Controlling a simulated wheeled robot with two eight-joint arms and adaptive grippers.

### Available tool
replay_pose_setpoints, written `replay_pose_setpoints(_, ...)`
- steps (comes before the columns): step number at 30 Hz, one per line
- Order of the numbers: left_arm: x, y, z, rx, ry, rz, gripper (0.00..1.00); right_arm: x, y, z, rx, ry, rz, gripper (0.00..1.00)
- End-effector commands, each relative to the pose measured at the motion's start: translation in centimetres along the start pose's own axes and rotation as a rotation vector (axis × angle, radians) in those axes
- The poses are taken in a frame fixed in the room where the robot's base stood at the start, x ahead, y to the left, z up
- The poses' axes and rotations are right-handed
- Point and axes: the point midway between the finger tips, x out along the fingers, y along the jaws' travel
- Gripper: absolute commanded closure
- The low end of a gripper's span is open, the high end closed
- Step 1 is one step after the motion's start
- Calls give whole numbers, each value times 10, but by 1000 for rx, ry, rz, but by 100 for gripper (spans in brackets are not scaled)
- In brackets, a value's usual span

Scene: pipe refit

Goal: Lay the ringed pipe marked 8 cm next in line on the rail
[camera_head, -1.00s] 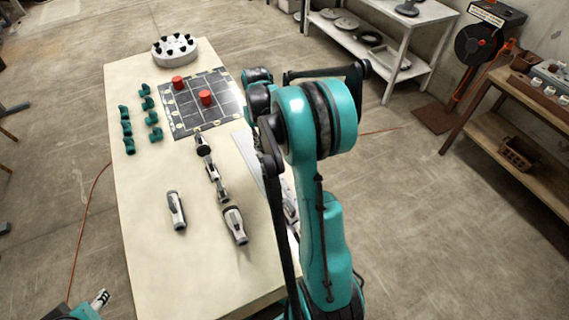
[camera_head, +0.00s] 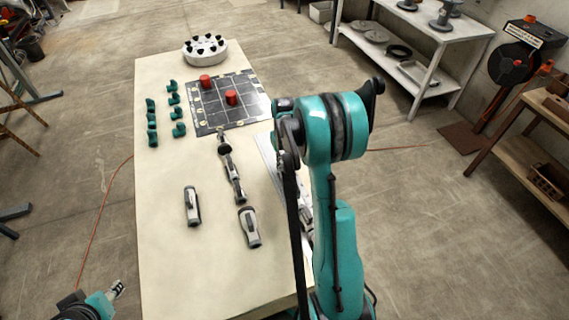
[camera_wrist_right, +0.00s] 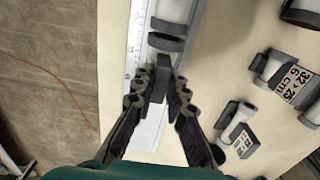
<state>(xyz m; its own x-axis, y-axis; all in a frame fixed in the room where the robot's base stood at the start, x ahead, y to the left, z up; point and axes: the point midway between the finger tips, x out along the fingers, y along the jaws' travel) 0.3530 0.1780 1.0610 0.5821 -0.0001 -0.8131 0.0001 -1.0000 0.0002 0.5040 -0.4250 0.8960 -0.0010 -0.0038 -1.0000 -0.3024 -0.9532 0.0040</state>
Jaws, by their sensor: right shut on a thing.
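My right gripper (camera_wrist_right: 162,92) is shut on a dark grip part of a pale pipe (camera_wrist_right: 174,12) with a dark ring around it. The pipe lies lengthwise over the white rail (camera_wrist_right: 150,132), beside its ruler scale; I cannot tell whether it touches. Its marking is not visible. In the head view my right arm hides this gripper and pipe, and the rail (camera_head: 267,150) shows only partly. My left gripper (camera_head: 117,289) is low at the left, off the table and away from the pipes; its jaws are too small to read.
Loose grey-white pipes (camera_head: 192,207) and (camera_head: 249,228) lie on the table, with smaller fittings (camera_head: 231,168) behind. A reducer marked 32 > 25, 6 cm (camera_wrist_right: 288,78) lies right of the rail. Green elbows (camera_head: 152,122), a dark mat (camera_head: 215,115) with red cylinders (camera_head: 231,97), and a round holder (camera_head: 205,49) are farther back.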

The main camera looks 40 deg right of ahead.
Motion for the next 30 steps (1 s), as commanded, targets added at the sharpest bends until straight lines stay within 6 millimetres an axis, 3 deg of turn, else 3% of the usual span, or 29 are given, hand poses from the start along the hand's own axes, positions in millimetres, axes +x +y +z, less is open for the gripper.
replay_pose_setpoints(2, 3, 0, 2, 0, 0, 0, 58, 4, 0, 0, 0, 0, 0, 100)
replay_pose_setpoints(3, 3, 0, 2, 0, 0, 0, 58, 4, 0, 0, 0, 0, 0, 85)
replay_pose_setpoints(5, 2, 0, 2, 0, 0, 0, 58, 3, 0, 0, 0, 0, 0, 69)
replay_pose_setpoints(6, 2, 0, 2, 0, 0, 0, 58, 3, 0, 0, 0, 0, 0, 66)
replay_pose_setpoints(17, -2, 0, -1, 0, 0, 0, 58, -2, 0, 0, 0, 0, 0, 66)
replay_pose_setpoints(20, -5, 0, -3, 0, 0, 0, 58, -16, 0, 0, 0, 0, 0, 66)
replay_pose_setpoints(30, -21, 0, -15, 0, 0, 0, 58, -91, 0, 0, 0, 0, 0, 66)
